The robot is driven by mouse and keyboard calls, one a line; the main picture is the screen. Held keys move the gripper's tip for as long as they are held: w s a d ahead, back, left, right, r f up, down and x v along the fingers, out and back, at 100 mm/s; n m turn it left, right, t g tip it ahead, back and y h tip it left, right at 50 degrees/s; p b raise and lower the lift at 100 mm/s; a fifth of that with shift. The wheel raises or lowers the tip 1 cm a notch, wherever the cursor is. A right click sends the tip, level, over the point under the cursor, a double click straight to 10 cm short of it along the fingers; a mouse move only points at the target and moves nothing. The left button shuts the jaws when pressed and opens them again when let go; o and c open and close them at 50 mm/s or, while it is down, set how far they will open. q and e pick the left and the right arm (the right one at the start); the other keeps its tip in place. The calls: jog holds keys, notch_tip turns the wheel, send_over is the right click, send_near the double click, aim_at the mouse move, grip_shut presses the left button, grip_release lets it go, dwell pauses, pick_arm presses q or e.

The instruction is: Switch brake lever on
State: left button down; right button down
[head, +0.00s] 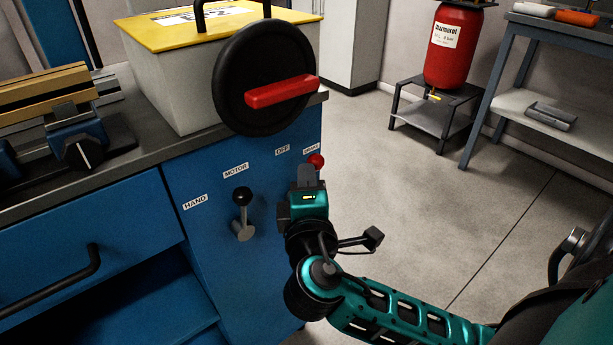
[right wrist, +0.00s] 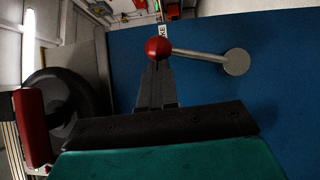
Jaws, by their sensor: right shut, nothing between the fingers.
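The brake lever has a red ball knob (head: 316,160) at the right end of the blue cabinet panel, beside a small label. My right gripper (head: 305,176) hides its rod in the head view. In the right wrist view the red knob (right wrist: 158,48) is at the end of a grey rod (right wrist: 200,55), which runs right to a round pivot (right wrist: 236,62) on the blue panel. My right gripper (right wrist: 157,72) is shut and empty, its fingertips right at the knob. I cannot tell whether they touch it. My left gripper is out of view.
A black-knobbed lever (head: 242,205) stands on the panel left of my right gripper. Above is a black disc (head: 235,75) with a red handle (head: 282,92). A yellow-lidded box (head: 180,95) stands on the cabinet.

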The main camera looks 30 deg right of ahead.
aim_at(323, 163)
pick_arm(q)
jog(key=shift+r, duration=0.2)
